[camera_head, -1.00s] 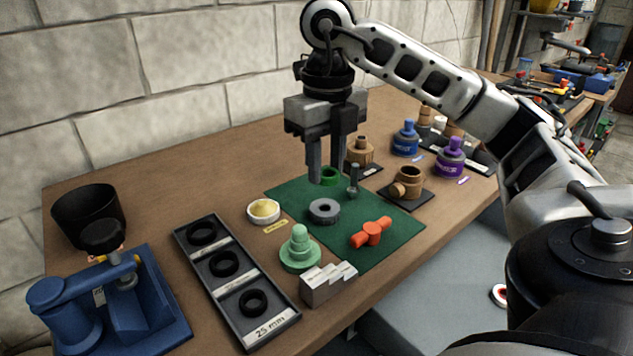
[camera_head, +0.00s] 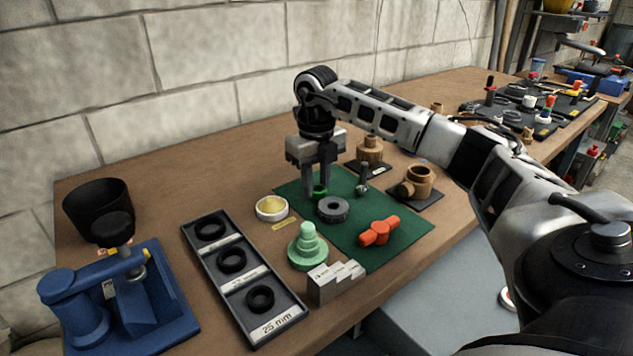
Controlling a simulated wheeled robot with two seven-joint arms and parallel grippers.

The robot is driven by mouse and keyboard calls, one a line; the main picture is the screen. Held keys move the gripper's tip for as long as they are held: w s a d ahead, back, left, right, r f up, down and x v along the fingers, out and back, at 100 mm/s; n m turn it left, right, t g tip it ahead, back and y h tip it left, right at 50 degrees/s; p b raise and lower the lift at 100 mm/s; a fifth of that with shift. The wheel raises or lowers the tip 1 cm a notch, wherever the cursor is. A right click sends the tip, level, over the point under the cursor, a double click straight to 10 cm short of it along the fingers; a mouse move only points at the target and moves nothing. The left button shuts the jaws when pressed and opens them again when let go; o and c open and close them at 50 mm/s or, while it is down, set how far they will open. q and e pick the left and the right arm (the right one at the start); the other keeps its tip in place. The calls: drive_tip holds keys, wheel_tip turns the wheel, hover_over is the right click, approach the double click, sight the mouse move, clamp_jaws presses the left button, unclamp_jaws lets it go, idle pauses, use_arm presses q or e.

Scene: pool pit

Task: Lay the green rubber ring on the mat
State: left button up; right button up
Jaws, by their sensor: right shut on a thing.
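The green rubber ring (camera_head: 320,191) is at the back left part of the dark green mat (camera_head: 397,243). My right gripper (camera_head: 318,190) points down there, shut on the ring, its fingertips low at the mat. I cannot tell whether the ring touches the mat. On the mat beside it are a grey ring-shaped part (camera_head: 332,210), a small grey-green stemmed part (camera_head: 362,184) and an orange-red valve handle (camera_head: 379,231). My left gripper is not in view.
A tray with several black rings (camera_head: 232,262) lies left of the mat. A yellow-filled dish (camera_head: 271,208), a green stepped part (camera_head: 307,247) and a metal step block (camera_head: 335,281) stand near its left edge. Brass fittings (camera_head: 418,181) stand behind right. A blue vise (camera_head: 120,297) is far left.

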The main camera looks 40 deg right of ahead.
drive_tip(key=shift+f, duration=0.3)
drive_tip(key=shift+f, duration=0.2)
drive_tip(key=o, duration=0.9)
drive_tip(key=shift+o, duration=0.2)
drive_tip(key=shift+r, duration=0.5)
wheel_tip(320, 180, up, 12)
drive_tip(key=shift+f+p, duration=0.25)
drive_tip(key=shift+p, duration=0.1)
